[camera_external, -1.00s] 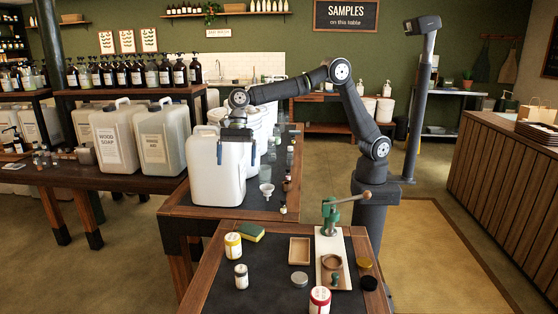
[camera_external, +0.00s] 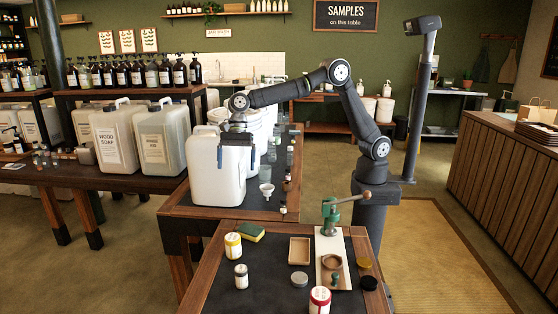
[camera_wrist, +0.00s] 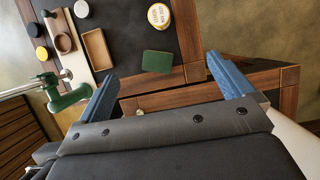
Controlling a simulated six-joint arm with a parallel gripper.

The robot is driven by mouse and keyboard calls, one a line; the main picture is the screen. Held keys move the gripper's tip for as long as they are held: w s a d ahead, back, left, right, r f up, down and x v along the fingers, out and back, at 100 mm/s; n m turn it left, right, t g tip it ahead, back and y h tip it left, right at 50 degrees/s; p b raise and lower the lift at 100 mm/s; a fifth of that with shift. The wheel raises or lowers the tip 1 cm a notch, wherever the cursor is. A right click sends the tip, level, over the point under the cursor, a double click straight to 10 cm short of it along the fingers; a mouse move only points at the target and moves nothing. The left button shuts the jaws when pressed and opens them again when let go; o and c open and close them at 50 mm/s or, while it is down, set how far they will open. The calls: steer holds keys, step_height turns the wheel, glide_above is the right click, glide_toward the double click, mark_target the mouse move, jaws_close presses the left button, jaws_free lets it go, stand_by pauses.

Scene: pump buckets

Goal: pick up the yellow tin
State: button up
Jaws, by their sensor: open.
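The yellow tin (camera_external: 233,245) is a small round tin with a pale label, standing upright on the dark top of the front table. It also shows in the wrist view (camera_wrist: 159,15) at the top, with a pale lettered lid. My gripper (camera_external: 236,156) is up and behind the tin, in front of the white jerrycan on the rear table. In the wrist view my gripper (camera_wrist: 168,85) has its two blue fingers wide apart with nothing between them. The tin lies well beyond the fingertips.
A green and yellow sponge (camera_external: 251,232) lies right beside the tin. A white-labelled tin (camera_external: 241,276) and a red tin (camera_external: 320,300) stand nearer the front. A wooden tray (camera_external: 299,251) and green press (camera_external: 331,215) stand to the right. A large jerrycan (camera_external: 216,170) is close to my gripper.

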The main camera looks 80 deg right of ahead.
steer(key=c, duration=0.3)
